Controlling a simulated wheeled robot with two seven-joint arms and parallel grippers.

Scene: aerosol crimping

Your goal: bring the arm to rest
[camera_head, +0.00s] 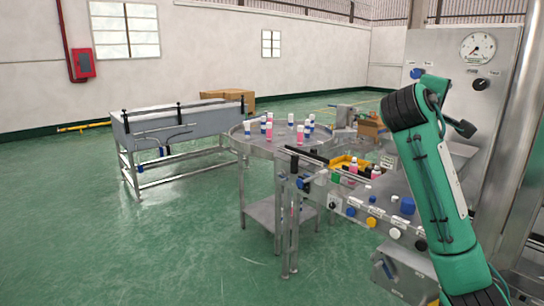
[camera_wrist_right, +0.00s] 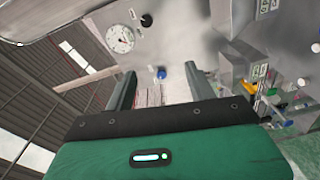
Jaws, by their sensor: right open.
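My right arm (camera_head: 440,185) rises from the lower right in the head view, in front of the steel machine panel. Its upper end bends near the pressure gauge. My right gripper shows in the right wrist view (camera_wrist_right: 160,80) with its two fingers apart and nothing between them. Behind the fingers are the steel panel, a blue knob (camera_wrist_right: 160,73) and a white gauge (camera_wrist_right: 120,38). In the head view the fingertips cannot be made out clearly. My left arm and gripper are not in view.
A round steel table (camera_head: 262,146) carries several small pink and blue-white containers. The crimping machine's control panel (camera_head: 372,212) with coloured buttons stands beside my right arm. A long steel bench (camera_head: 185,122) is at the left. The green floor (camera_head: 120,250) at the lower left is clear.

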